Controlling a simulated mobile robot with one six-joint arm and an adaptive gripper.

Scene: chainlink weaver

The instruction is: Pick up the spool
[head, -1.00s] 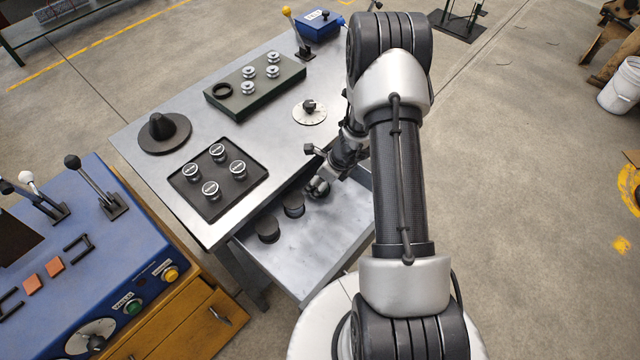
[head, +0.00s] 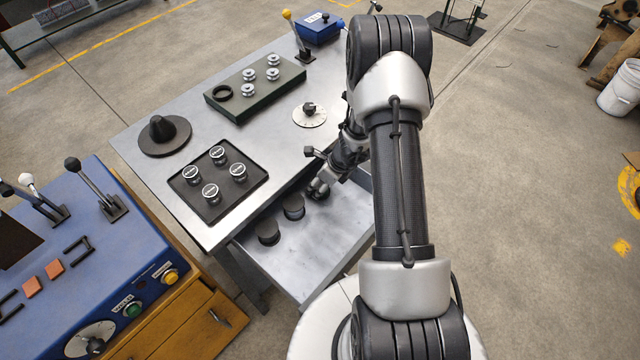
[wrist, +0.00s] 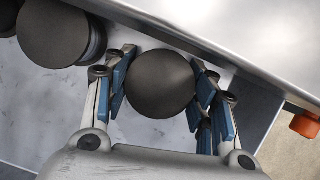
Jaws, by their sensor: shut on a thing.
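A dark, round-topped spool (wrist: 160,85) sits between the blue finger pads of my gripper (wrist: 162,92) in the wrist view. The gripper is shut on it from both sides. In the head view my gripper (head: 318,190) is low in the open drawer, near its inner end by the table edge, and mostly hides the held spool. Two similar dark spools stand in the drawer: one close by (head: 293,206) and one farther left (head: 268,232). I cannot tell whether the held spool touches the drawer floor.
The drawer (head: 310,262) is pulled out under the metal table, whose edge passes close to my gripper. On the table are a black tray (head: 184,186) with several silver-topped spools, a green block (head: 225,106), a dark cone (head: 165,132) and a dial (head: 309,117).

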